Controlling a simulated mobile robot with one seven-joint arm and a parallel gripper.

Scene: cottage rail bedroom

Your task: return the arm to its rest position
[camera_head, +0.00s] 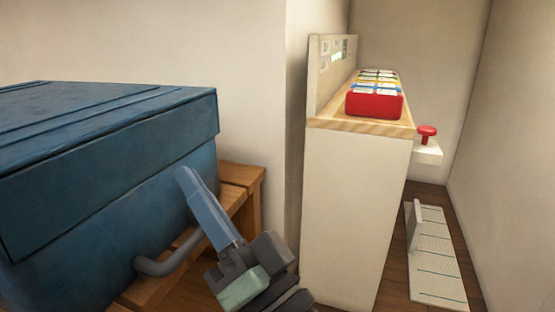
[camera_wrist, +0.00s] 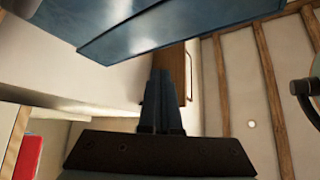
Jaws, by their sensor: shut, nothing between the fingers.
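My gripper (camera_head: 184,174) is in the lower middle of the head view. Its long blue-grey fingers are together with nothing between them, pointing up and left in front of the blue chest (camera_head: 110,165). I cannot tell whether the fingertips touch the chest's front. In the wrist view the shut fingers (camera_wrist: 160,85) point up the picture, below the chest's blue panels (camera_wrist: 170,25). My dark wrist parts and a pale green block show at the bottom of the head view.
The chest has a grey handle (camera_head: 168,262) and stands on a wooden bench (camera_head: 243,178). A white cabinet (camera_head: 352,210) is to the right, bearing a red box (camera_head: 374,106). A red knob (camera_head: 427,132) and a white slatted panel (camera_head: 437,262) lie beyond it.

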